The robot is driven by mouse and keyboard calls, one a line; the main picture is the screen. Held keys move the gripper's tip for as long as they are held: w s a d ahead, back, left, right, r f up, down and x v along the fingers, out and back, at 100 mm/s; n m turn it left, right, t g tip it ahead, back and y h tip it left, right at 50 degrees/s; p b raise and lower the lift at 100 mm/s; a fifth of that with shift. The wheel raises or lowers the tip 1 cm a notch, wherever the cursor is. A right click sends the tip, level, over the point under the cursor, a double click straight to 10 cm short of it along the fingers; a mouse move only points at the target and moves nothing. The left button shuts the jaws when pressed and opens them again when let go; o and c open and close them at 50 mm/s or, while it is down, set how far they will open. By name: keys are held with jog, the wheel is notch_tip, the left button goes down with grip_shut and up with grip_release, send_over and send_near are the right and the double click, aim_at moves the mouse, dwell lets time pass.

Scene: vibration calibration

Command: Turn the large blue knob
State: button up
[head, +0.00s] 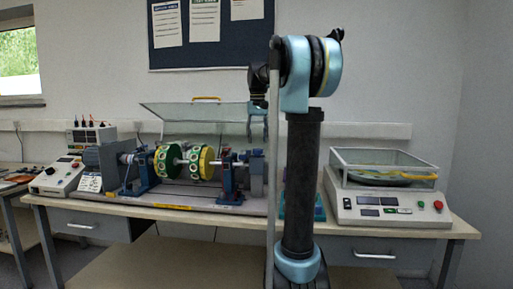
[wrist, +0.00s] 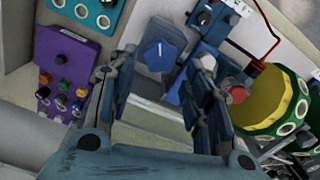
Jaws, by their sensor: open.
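A large blue knob (wrist: 158,52) with a pale pointer line sits on a blue-grey housing in the wrist view, just beyond the gap between my fingertips. My gripper (wrist: 157,78) is open, one finger on each side of the view, with nothing seen between the fingers. The knob looks apart from both fingers, though the distance is hard to judge. In the head view my gripper (head: 258,108) hangs down over the right part of the test rig. I cannot make out the large blue knob there.
A purple box (wrist: 68,60) with several small coloured knobs lies left of my gripper. A yellow-and-green disc (wrist: 285,100) and red-tipped parts are close on the right. In the head view a clear raised cover (head: 190,118) stands behind the rig, and a scale-like device (head: 388,212) stands right.

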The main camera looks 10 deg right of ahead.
aim_at(257, 149)
notch_tip(257, 149, up, 7)
jog(key=shift+r, duration=0.2)
dwell(0.8)
jog(key=s+f+t, duration=0.1)
jog(key=s+f, duration=1.6)
jog(key=f, duration=0.3)
jog(key=s+f+t, duration=0.1)
jog(key=s+f, duration=1.7)
jog(key=f, duration=0.3)
jog(key=shift+s+n, duration=0.15)
jog(key=shift+n, duration=0.25)
